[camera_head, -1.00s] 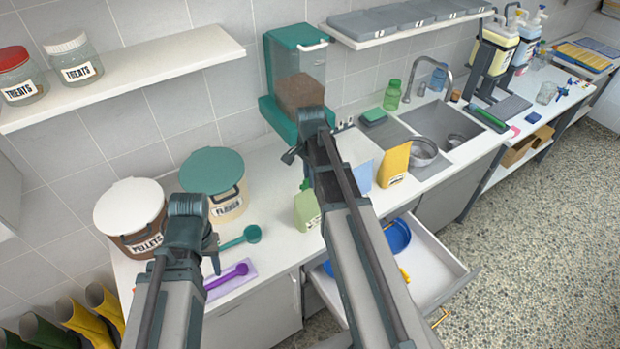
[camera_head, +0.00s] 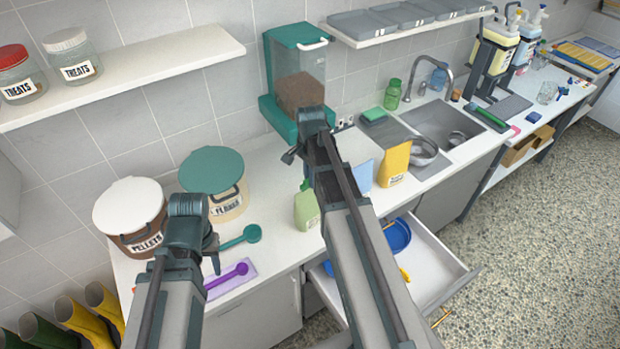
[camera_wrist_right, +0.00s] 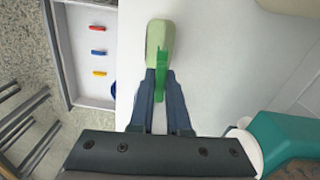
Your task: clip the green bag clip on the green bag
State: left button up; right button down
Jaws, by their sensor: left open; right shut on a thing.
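The green bag (camera_head: 305,211) stands upright on the counter, partly behind my right arm in the head view. It also shows from above in the right wrist view (camera_wrist_right: 156,42). My right gripper (camera_wrist_right: 161,98) is shut on the green bag clip (camera_wrist_right: 162,70). In that view the clip extends from the fingertips across the bag's near part; I cannot tell whether it touches or grips the bag. In the head view the clip (camera_head: 305,184) shows just above the bag's top, and the right fingers are hidden. My left gripper (camera_head: 213,256) is open and empty near the green scoop.
A yellow bag (camera_head: 394,164) and a light blue bag (camera_head: 362,176) stand right of the green bag. An open drawer (camera_head: 437,262) below holds a blue bowl (camera_head: 397,236); red, blue and yellow clips (camera_wrist_right: 98,51) lie in it. A teal dispenser (camera_head: 283,115) stands behind.

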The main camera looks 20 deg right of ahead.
jog(key=shift+f+b, duration=0.85)
jog(key=shift+f, duration=0.05)
dwell(1.9)
jog(key=shift+c, duration=1.6)
grip_release()
jog(key=shift+r, duration=0.2)
jog(key=shift+r+p, duration=2.35)
jog(key=shift+p, duration=0.15)
